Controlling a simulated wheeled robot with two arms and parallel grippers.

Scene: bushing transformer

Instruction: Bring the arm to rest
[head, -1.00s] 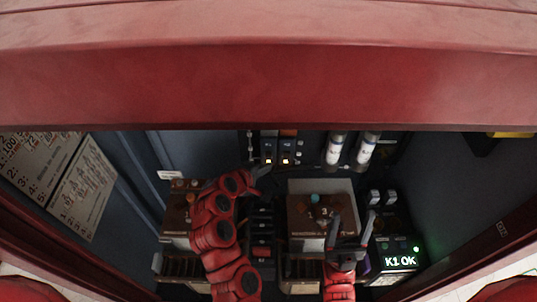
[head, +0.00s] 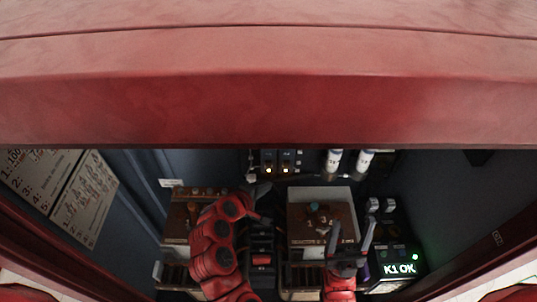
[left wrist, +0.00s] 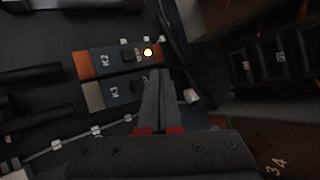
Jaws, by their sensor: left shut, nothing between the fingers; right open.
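My left gripper (head: 262,188) reaches in from the left, its tip just below two small relay modules with lit yellow lamps. In the left wrist view my left gripper (left wrist: 160,82) has its two grey fingers together with nothing between them. The fingertips overlap the view of the modules K2 (left wrist: 105,60) and K3 (left wrist: 112,92); I cannot tell whether they touch. K2 has an orange end and a lit lamp. My right gripper (head: 352,235) is open and empty, its fingers pointing up in front of the right brown block (head: 318,216).
A red beam (head: 265,105) crosses the view above the cabinet opening. A left brown block (head: 180,220), two white cylinders (head: 333,163) and a display reading "K1 OK" (head: 399,268) stand inside. Dark walls with printed sheets (head: 85,205) bound the left side.

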